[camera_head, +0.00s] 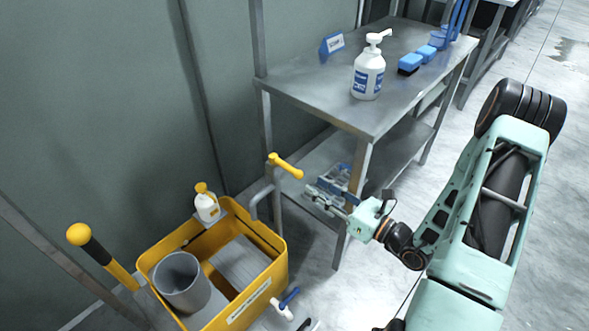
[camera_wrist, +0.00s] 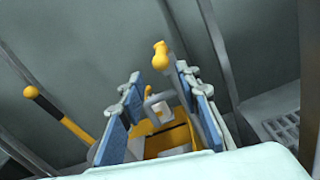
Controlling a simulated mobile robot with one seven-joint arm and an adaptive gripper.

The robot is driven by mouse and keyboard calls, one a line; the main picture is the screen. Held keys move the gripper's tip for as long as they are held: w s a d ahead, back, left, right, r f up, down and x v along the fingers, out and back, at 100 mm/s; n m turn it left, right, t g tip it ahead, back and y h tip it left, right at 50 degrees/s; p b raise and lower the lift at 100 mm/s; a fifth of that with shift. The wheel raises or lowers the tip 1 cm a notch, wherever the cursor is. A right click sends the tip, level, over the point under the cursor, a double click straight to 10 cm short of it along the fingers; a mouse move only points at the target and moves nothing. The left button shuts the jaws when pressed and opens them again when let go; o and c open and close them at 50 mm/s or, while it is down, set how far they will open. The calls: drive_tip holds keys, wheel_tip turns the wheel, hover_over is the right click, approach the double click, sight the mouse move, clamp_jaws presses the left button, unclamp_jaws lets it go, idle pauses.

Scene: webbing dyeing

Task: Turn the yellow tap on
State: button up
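The yellow tap handle (camera_head: 286,166) sits on top of a grey pipe (camera_head: 268,198) beside the yellow tub. In the wrist view the handle (camera_wrist: 161,56) shows beyond my fingertips, nearer the right finger. My gripper (camera_head: 322,188) is just right of the tap in the head view, apart from it. Its two blue-padded fingers stand apart with nothing held, as the wrist view also shows (camera_wrist: 158,80). The handle's exact turn position is hard to tell.
The yellow tub (camera_head: 280,262) holds a grey bucket (camera_head: 180,279). A small bottle (camera_head: 207,207) stands at its back. A steel table (camera_head: 330,92) with a white pump bottle (camera_head: 368,75) and blue brushes (camera_head: 410,64) is behind my gripper. A yellow-topped post (camera_head: 110,265) stands left.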

sight(277, 161)
drive_tip(key=b+x, duration=0.1)
drive_tip(key=x, duration=0.9)
drive_tip(key=shift+w+a+b, duration=0.15)
drive_tip(key=shift+w+b, duration=0.2)
drive_tip(key=shift+c, duration=0.2)
clamp_jaws()
